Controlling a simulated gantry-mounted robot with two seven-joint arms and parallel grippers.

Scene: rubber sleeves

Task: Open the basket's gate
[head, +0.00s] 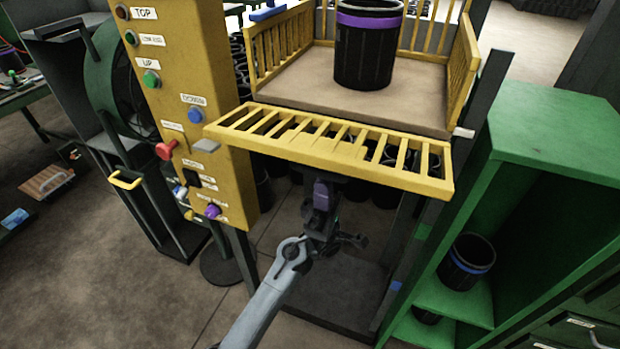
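The basket (290,93) is a yellow slatted cage with a brown floor, at the upper centre of the head view. Its yellow slatted gate (328,149) is swung down and outward at the front, lying nearly flat, so the front of the basket is clear of it. A black sleeve with a purple band (369,50) stands upright on the basket floor. My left gripper (324,190) is just below the gate, its upper part close to the gate's underside. I cannot tell whether it touches the gate or whether its fingers are open. My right gripper is not in view.
A yellow control post (170,80) with labelled buttons and a red knob stands left of the basket. A green shelf (545,130) stands to the right, holding a black sleeve with a blue band (466,262). Dark uprights flank the lift. Open floor lies at lower left.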

